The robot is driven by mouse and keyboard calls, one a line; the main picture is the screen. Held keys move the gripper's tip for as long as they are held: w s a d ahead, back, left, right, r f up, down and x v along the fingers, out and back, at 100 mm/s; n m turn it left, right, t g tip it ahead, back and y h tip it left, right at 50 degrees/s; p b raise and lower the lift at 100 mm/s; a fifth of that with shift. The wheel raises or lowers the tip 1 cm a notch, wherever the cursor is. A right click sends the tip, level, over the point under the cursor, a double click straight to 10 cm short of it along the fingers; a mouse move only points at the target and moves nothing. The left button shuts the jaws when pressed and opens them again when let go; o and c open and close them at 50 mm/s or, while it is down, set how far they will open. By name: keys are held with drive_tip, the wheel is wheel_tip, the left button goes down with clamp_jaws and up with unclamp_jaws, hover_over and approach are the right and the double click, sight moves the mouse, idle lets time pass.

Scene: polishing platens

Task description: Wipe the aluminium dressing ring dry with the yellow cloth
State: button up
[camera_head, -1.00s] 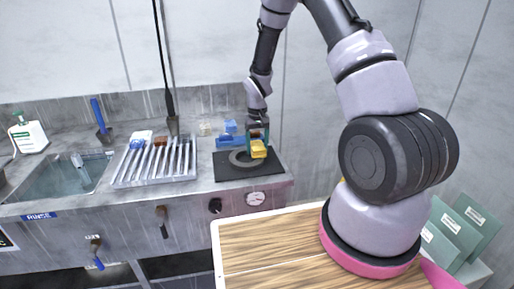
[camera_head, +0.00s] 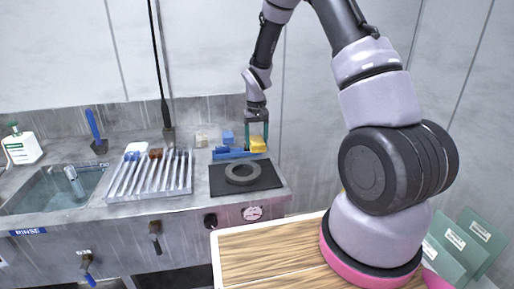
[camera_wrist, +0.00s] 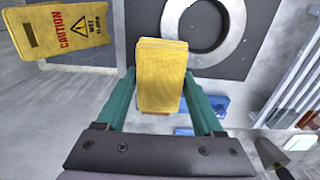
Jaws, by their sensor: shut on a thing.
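The aluminium dressing ring (camera_head: 242,184) lies flat on a black mat (camera_head: 271,181) at the right end of the steel counter. Its grey top also shows at the upper middle of the wrist view (camera_wrist: 208,62). My gripper (camera_head: 257,139) has its two green fingers shut on the folded yellow cloth (camera_head: 259,146). The cloth (camera_wrist: 160,75) sits upright between the fingers in the wrist view. In the head view the cloth is behind the ring, near the mat's back edge, apart from the ring. Whether the ring is wet I cannot tell.
Blue items (camera_head: 234,154) lie behind the mat beside my gripper. A ribbed rack (camera_head: 150,178) with brushes stands left of the mat, then a water-filled sink (camera_head: 55,192). A yellow caution sign (camera_wrist: 65,30) shows in the wrist view.

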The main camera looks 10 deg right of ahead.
drive_tip(key=shift+r, duration=1.25)
drive_tip(key=shift+w, duration=0.1)
